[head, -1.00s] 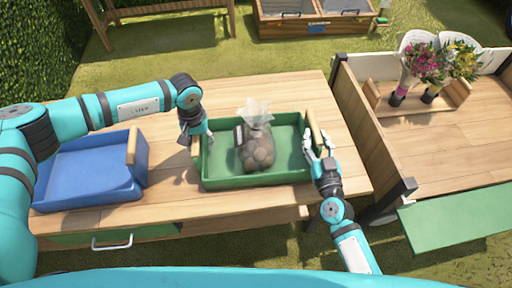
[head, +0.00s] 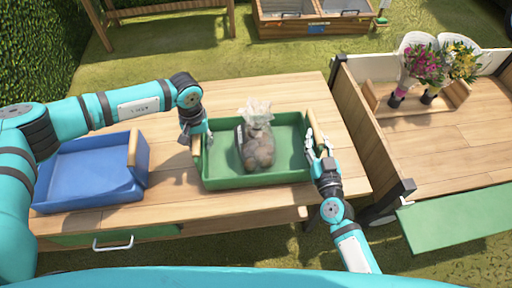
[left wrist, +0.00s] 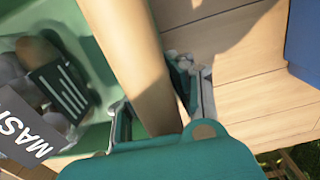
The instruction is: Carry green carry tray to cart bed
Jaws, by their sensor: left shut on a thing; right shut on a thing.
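The green carry tray (head: 222,180) sits on the wooden table, with a wooden handle at each short end. A clear bag of round brown items (head: 257,147) with a dark label lies inside it. My left gripper (head: 200,142) is shut on the tray's left handle; the left wrist view shows its fingers on both sides of the handle (left wrist: 130,50). My right gripper (head: 319,150) is shut on the tray's right handle (head: 318,130). The cart bed (head: 450,150) is at the right, a wooden floor with low side walls.
A blue tray (head: 90,175) stands on the table (head: 180,215) at the left. The cart's near wooden side wall (head: 365,130) rises between table and bed. A rack with flower bouquets (head: 425,65) stands at the bed's back; the bed's front is clear.

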